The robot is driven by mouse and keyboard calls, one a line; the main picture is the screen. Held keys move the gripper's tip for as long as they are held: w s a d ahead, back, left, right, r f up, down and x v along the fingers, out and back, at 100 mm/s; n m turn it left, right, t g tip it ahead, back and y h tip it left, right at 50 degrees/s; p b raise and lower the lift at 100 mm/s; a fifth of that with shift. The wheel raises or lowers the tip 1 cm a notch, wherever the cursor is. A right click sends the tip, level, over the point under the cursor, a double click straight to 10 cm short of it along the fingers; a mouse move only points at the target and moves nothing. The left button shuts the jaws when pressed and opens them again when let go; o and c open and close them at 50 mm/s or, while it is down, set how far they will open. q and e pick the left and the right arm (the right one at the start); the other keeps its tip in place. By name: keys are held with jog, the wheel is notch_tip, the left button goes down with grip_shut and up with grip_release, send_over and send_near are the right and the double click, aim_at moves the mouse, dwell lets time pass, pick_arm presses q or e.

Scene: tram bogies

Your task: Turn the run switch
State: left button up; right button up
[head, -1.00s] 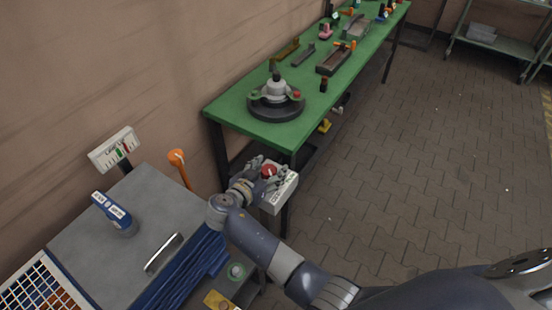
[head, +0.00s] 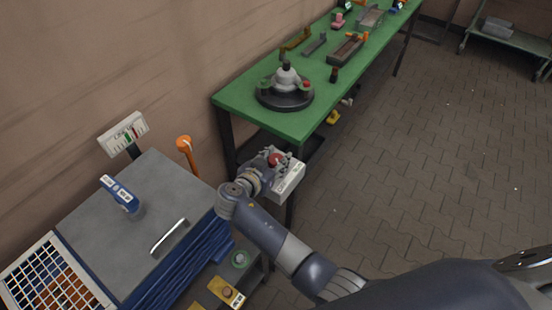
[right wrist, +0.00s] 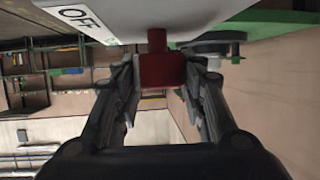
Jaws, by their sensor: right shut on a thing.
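The run switch is a pale grey box (head: 287,184) with a red knob (head: 276,159), standing by the near corner of the green bench. My right gripper (head: 268,158) is at the knob, its arm coming in from the lower right. In the right wrist view the red knob (right wrist: 162,71) sits between the two fingers of the gripper (right wrist: 160,85), which are shut on it. A white label reading "OFF" (right wrist: 76,17) is on the box face, left of the knob. The knob's exact angle is hard to tell. My left gripper is not in view.
The green bench (head: 245,98) holds a round dark fixture (head: 285,94) and several parts. A grey-topped cabinet (head: 130,245) with a blue handheld device (head: 120,194) and an orange-headed lever (head: 185,144) stands at left. The paved floor (head: 420,170) to the right is clear.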

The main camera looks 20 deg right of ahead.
jog(key=shift+d+n+t+y, duration=0.15)
jog(key=shift+n+t+y, duration=0.75)
jog(key=shift+n+y, duration=0.25)
jog(key=n+t+y+p, duration=0.1)
jog(key=n+y, duration=0.2)
jog(key=shift+r, duration=0.15)
jog(key=shift+d+r+n+t+y+p, duration=0.1)
jog(key=shift+n+t+y+p, duration=0.45)
jog(key=shift+n+y, duration=0.35)
jog(key=n+y+p, duration=0.2)
jog(key=y, duration=0.1)
jog(key=shift+r+n+y+p, duration=0.15)
jog(key=shift+n+y+p, duration=0.1)
jog(key=shift+n+p, duration=0.1)
jog(key=n+y+p, duration=0.1)
jog(key=n+y, duration=0.1)
jog(key=shift+w+n+g+y+p, duration=0.1)
jog(key=shift+n+g+y+p, duration=0.2)
jog(key=shift+y+p, duration=0.1)
jog(key=shift+n+g+y, duration=0.25)
jog(key=shift+n+y, duration=0.65)
jog(key=shift+y, duration=0.1)
jog(key=shift+f+n+g+y, duration=0.2)
jog(key=shift+n+g+y, duration=0.1)
jog(key=shift+n+y, duration=0.2)
jog(key=shift+n+g+y, duration=0.3)
jog(key=shift+y, duration=0.1)
